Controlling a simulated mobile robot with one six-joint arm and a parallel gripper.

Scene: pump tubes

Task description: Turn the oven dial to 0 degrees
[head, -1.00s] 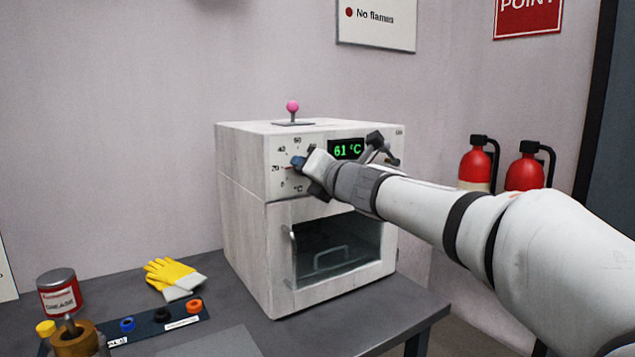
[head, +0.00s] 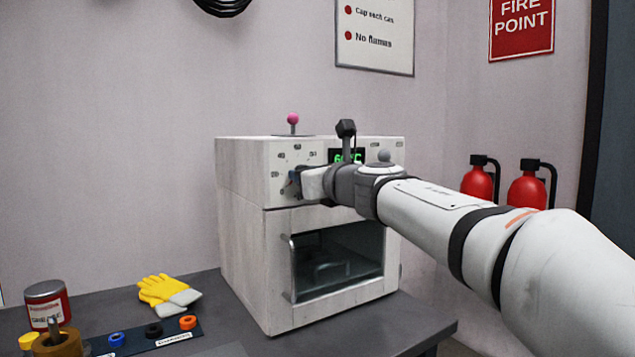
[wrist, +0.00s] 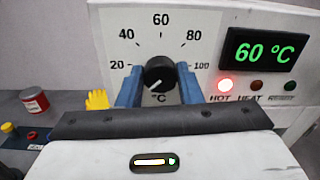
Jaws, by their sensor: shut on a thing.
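The oven (head: 240,220) is a white box on the grey table, its dial at the upper left of its front. In the wrist view the dial (wrist: 160,73) is a black round knob, its white mark pointing down and left, below the 20 on the printed scale. My gripper (wrist: 160,76) has its blue fingers shut on the dial, one on each side. In the head view my gripper (head: 300,182) hides most of the dial. The green display (wrist: 258,51) reads 60 °C, and the red lamp (wrist: 226,85) above HOT is lit.
A pink-topped lever (head: 293,120) stands on the oven's top. Yellow gloves (head: 165,293), a red can (head: 47,304) and a strip of coloured rings (head: 155,338) lie to the left. Two fire extinguishers (head: 478,182) hang at the right.

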